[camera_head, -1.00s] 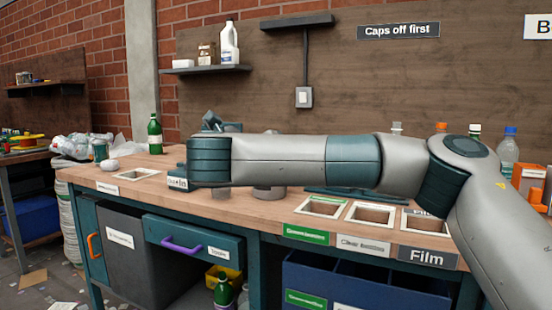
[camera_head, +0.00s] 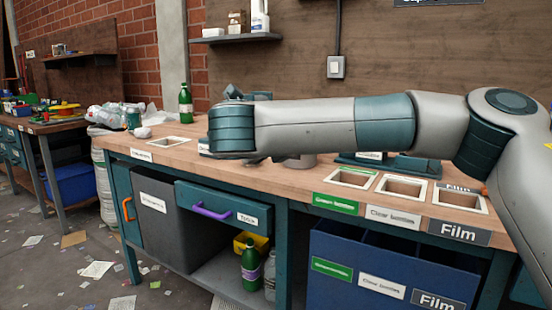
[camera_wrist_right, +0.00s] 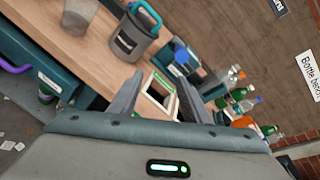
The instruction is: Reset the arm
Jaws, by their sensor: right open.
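My right arm (camera_head: 320,125) stretches from the right edge across the bench in the head view. Its gripper does not show clearly there. In the right wrist view my right gripper (camera_wrist_right: 160,82) is open and empty, with its two fingers apart. A white-framed opening in the bench (camera_wrist_right: 160,90) shows between and beyond the fingers. My left gripper is in neither view.
The wooden bench (camera_head: 270,177) has framed openings labelled green bottles, clear bottles and film (camera_head: 458,197) at right. A blue bin (camera_head: 345,250) stands below. A green bottle (camera_head: 185,104) stands at the back left. A grey lidded container (camera_wrist_right: 132,38) shows in the wrist view.

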